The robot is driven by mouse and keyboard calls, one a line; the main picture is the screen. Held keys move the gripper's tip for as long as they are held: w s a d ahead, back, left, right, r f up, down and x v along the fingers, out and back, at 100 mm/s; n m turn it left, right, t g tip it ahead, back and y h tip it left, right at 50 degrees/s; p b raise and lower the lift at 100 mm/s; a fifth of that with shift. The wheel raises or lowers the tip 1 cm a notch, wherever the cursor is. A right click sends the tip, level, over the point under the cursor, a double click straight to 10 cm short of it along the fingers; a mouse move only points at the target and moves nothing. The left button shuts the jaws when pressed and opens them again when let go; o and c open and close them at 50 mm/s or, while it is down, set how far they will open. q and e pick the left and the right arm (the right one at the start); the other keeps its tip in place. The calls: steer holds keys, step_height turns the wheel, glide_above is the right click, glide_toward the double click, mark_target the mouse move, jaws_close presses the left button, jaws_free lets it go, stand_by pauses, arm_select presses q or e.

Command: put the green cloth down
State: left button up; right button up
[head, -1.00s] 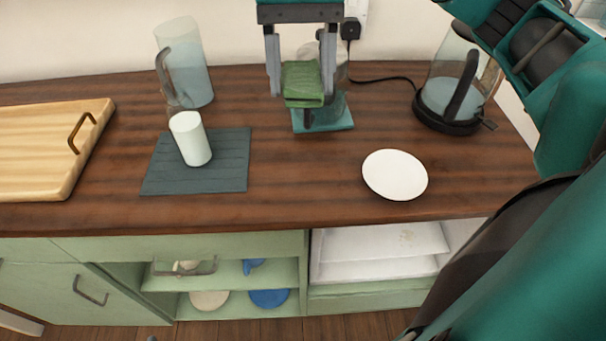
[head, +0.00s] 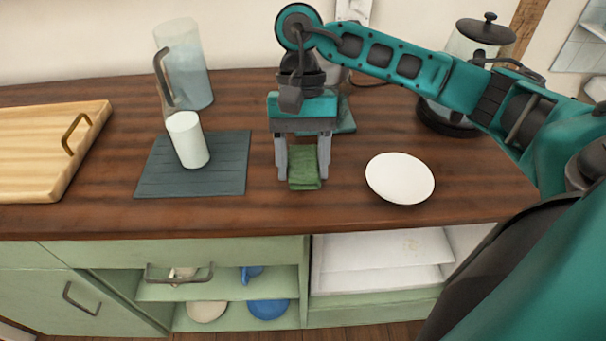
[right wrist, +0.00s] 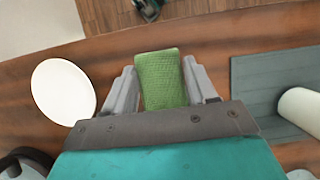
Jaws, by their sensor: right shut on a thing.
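The green cloth (head: 303,168) is a small folded pad between the fingers of my right gripper (head: 303,172). In the head view it is low over the wooden counter, between the dark mat and the white plate. I cannot tell whether it touches the counter. In the right wrist view the cloth (right wrist: 161,80) sticks out beyond the fingers of the right gripper (right wrist: 163,88), which is shut on it. My left gripper is not in view.
A white plate (head: 400,178) lies to the right of the cloth. A dark slatted mat (head: 220,172) with a white cup (head: 187,140) lies to the left. A glass pitcher (head: 188,70), a kettle (head: 450,118) and a teal mat (head: 346,116) are behind. A wooden board (head: 40,150) is far left.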

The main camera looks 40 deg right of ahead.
mark_target(303, 175)
steer(key=shift+f, duration=1.85)
steer(key=shift+f+b, duration=0.2)
steer(key=shift+b, duration=0.15)
steer(key=o, duration=1)
steer(key=shift+o, duration=0.2)
steer(key=shift+r, duration=0.15)
steer(key=shift+r+p, duration=0.2)
steer(key=shift+p, duration=0.25)
steer(key=v, duration=1.2)
